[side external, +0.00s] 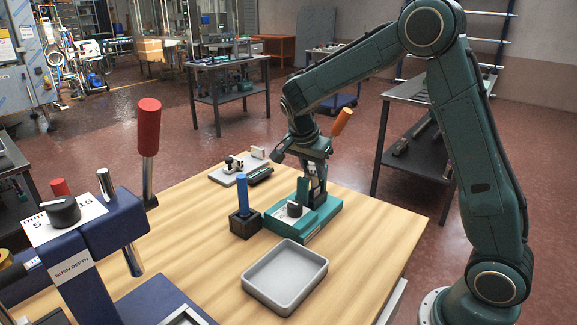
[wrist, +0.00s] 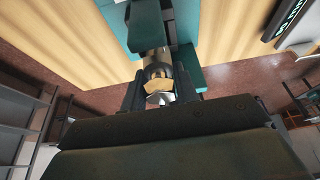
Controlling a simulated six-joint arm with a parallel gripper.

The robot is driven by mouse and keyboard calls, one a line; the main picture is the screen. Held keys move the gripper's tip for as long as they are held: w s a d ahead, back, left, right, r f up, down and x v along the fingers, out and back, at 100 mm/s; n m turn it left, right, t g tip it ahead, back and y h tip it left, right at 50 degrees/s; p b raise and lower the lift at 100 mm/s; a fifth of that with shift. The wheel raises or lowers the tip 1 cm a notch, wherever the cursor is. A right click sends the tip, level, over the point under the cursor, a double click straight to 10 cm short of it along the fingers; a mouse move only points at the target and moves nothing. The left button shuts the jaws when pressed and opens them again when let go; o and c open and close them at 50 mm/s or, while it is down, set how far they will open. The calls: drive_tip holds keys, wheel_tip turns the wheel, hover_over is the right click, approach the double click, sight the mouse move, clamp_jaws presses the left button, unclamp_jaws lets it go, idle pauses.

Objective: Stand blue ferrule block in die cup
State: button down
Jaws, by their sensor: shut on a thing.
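A slim blue cylinder (side external: 243,194) stands upright in a dark square cup-like block (side external: 244,225) on the wooden table. I take these for the ferrule block and die cup. My gripper (side external: 315,188) is to their right, low over a teal bench device (side external: 318,218), apart from the blue cylinder. In the wrist view, my gripper (wrist: 158,92) is shut on a shiny metallic cylindrical piece (wrist: 155,67) with a tan end. I cannot tell whether this piece belongs to the teal device. An orange handle (side external: 342,121) rises behind the gripper. Neither the blue cylinder nor its block shows in the wrist view.
An empty grey tray (side external: 252,287) lies in front of the teal device. A dark blue machine (side external: 75,250) with a red-handled lever (side external: 149,125) fills the left foreground. A small pale fixture (side external: 237,168) and a dark green instrument (side external: 260,175) lie behind. The right front table is clear.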

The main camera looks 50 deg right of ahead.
drive_tip(key=c, duration=1)
unclamp_jaws()
drive_tip(key=shift+r, duration=0.1)
drive_tip(key=v, duration=1.3)
drive_tip(key=shift+a+r, duration=0.2)
